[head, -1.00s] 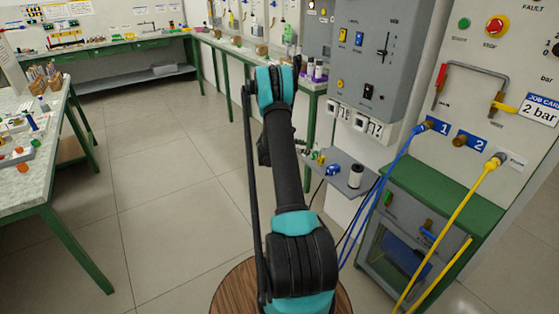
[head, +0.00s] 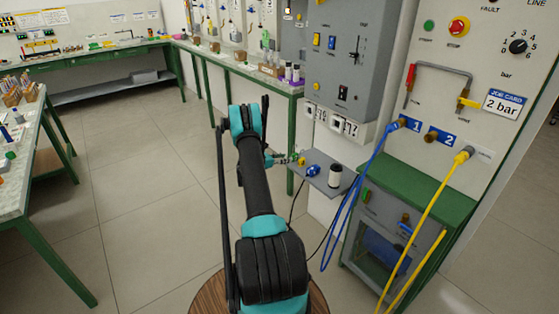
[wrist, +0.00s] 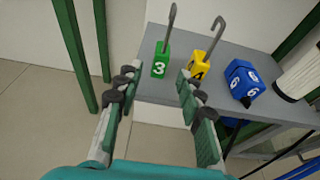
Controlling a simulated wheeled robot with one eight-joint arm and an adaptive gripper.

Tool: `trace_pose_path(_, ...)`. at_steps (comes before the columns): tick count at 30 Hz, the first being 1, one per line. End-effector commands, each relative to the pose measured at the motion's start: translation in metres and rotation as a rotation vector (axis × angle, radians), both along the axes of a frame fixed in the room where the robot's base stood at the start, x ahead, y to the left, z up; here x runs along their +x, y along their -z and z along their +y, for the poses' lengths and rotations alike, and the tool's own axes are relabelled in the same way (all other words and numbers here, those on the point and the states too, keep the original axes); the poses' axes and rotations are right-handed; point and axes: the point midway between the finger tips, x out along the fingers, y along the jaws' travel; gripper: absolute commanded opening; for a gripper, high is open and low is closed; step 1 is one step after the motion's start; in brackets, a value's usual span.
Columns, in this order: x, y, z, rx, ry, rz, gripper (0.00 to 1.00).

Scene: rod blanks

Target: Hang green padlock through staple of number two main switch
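In the wrist view the green padlock (wrist: 160,62), marked 3, stands upright on a small grey shelf (wrist: 150,92) with its tall shackle up. My gripper (wrist: 158,82) is open, its fingers spread short of the green padlock, which appears between them and slightly ahead. A yellow padlock (wrist: 199,66) stands just right, partly behind the right finger. In the head view my gripper (head: 282,160) is at the shelf's left end. The grey switch cabinet (head: 375,60) is above the shelf, with a black switch (head: 343,92) low on its front. I cannot read which switch is number two.
A blue block (wrist: 243,80) marked 6 and a white cylinder (wrist: 302,75) stand farther right on the shelf. Blue hoses (head: 372,165) and a yellow hose (head: 435,215) hang right of it. A workbench (head: 20,190) is at left. The floor between is clear.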

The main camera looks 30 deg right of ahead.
Motion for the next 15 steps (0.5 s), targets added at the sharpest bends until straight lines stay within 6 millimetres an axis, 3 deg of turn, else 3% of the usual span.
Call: trace_pose_path(15,0.004,0.016,-0.053,0.000,0.001,0.000,0.38)
